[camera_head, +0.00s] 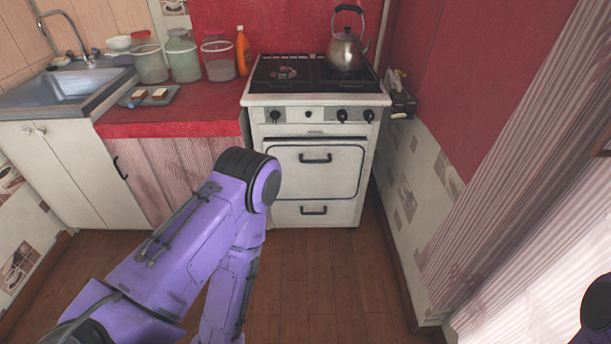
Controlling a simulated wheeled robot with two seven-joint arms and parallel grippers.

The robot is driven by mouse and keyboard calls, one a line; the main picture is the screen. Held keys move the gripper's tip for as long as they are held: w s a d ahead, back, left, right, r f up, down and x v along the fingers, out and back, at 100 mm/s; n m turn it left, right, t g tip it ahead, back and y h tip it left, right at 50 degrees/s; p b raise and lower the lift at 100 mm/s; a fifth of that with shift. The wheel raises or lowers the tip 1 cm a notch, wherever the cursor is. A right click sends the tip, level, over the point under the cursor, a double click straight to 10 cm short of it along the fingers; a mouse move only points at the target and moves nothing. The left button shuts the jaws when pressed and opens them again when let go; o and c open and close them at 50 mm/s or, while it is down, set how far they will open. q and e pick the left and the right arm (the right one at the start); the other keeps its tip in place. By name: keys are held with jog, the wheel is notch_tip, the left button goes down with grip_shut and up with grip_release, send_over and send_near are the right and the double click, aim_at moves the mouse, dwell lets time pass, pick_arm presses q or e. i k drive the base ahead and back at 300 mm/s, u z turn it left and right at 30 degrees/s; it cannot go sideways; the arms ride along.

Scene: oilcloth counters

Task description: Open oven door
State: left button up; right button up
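The white oven (313,200) stands against the back wall under a gas hob. Its door (313,180) looks shut, with a dark horizontal handle (315,158) near its top. A drawer (325,213) with a similar handle is below the door. My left arm comes in from the lower left, bends at a purple elbow in front of the counter left of the oven, and runs down out of the picture. Its gripper is not in view. Only a small dark and purple part of my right arm shows at the lower right edge, and its gripper is not in view.
A kettle (347,52) sits on the hob's right side. Jars, an orange bottle (243,51) and a small tray (150,95) stand on the red counter (180,121), left of the oven. A wall is close on the right. The wooden floor (325,265) before the oven is clear.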

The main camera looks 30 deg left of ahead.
aim_at(312, 169)
jog(key=u, duration=0.4)
jog(key=i, duration=1)
